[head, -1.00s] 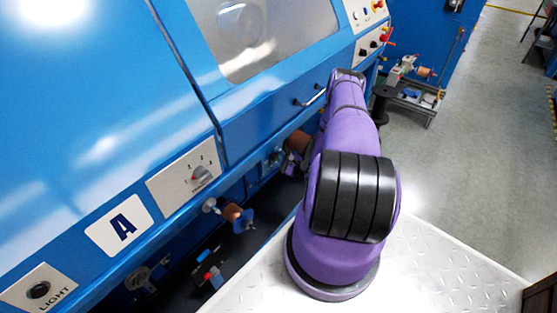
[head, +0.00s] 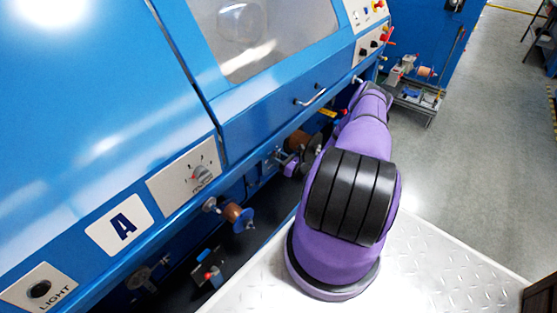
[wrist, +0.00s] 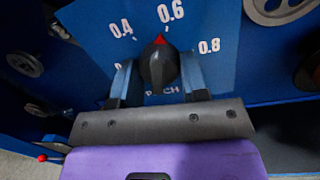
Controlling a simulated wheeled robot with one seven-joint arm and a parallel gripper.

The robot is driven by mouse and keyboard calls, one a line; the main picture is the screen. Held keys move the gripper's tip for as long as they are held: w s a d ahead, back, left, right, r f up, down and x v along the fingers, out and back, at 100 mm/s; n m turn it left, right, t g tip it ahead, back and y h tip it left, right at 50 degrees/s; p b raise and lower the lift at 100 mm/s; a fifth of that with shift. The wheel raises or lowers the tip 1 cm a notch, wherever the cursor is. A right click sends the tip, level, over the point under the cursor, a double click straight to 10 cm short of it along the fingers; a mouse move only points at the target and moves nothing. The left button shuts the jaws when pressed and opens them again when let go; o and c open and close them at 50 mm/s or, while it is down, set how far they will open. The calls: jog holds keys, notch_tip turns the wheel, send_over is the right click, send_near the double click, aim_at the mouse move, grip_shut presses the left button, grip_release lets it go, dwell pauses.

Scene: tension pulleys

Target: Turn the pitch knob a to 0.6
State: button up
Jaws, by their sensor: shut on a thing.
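The pitch knob (wrist: 158,66) is black with a red pointer, on a blue panel with a white scale, in the wrist view. Its pointer aims almost straight up, at or slightly left of the 0.6 mark. The 0.4 label is to its left and 0.8 to its right. My gripper (wrist: 158,72) has one finger on each side of the knob and is shut on it. The fingers and knob partly cover the "PITCH" lettering and the lower scale. The pitch knob cannot be made out in the head view.
The blue machine (head: 80,120) fills the left of the head view. A numbered selector knob (head: 200,175), a door handle (head: 311,98) and a copper spool (head: 238,214) are on its front. Pulley wheels (wrist: 25,64) flank the panel. Grey floor (head: 455,160) is open at right.

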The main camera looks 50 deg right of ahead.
jog(key=shift+m, duration=0.9)
jog(key=o, duration=0.9)
jog(key=shift+s, duration=0.1)
jog(key=s, duration=0.3)
jog(key=s+d, duration=0.1)
jog(key=s, duration=0.3)
jog(key=s+f, duration=0.1)
jog(key=s, duration=0.2)
jog(key=shift+s+d, duration=0.15)
jog(key=shift+s, duration=0.1)
